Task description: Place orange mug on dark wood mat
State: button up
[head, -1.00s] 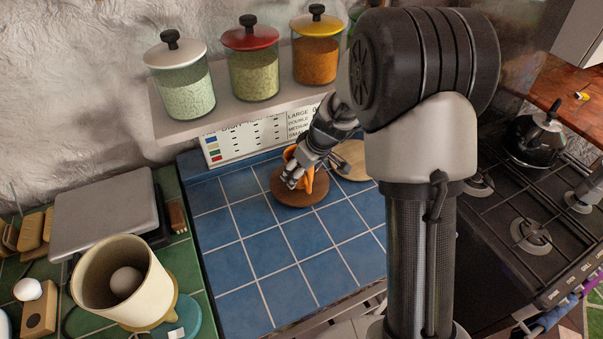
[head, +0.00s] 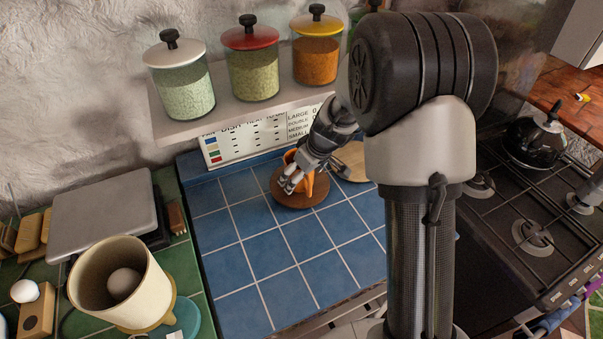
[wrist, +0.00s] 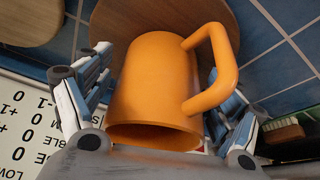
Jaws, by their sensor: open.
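The orange mug (head: 308,186) is on the round dark wood mat (head: 313,201) on the blue tiles and looks upright, partly hidden by my gripper. In the wrist view the mug (wrist: 152,85) has its rim toward the camera and its handle to the right, with the mat (wrist: 168,20) beyond its base. My gripper (head: 288,184) is open, its fingers on either side of the mug. The wrist view also shows my gripper (wrist: 160,72) around the mug; whether the fingers touch it cannot be told.
A lighter round wooden board (head: 351,161) lies right of the mat. A shelf (head: 233,112) with glass jars hangs above, over a printed sign (head: 243,140). A cream pot (head: 119,280) and a grey scale (head: 107,208) stand at left. The front blue tiles are clear.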

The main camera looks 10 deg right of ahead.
jog(key=shift+r, duration=0.1)
jog(key=s+r+m+p, duration=0.1)
jog(key=s+r+p, duration=0.1)
jog(key=s+r, duration=0.5)
jog(key=s+r+p, duration=0.2)
jog(key=r, duration=0.8)
jog(key=s+r+m+h, duration=0.1)
jog(key=s+r+m, duration=0.1)
jog(key=s, duration=0.9)
jog(key=s+r+m+h, duration=0.1)
jog(key=s+r+m, duration=0.2)
jog(key=s, duration=0.9)
jog(key=shift+r+t, duration=0.4)
jog(key=shift+r, duration=0.3)
jog(key=shift+a, duration=0.1)
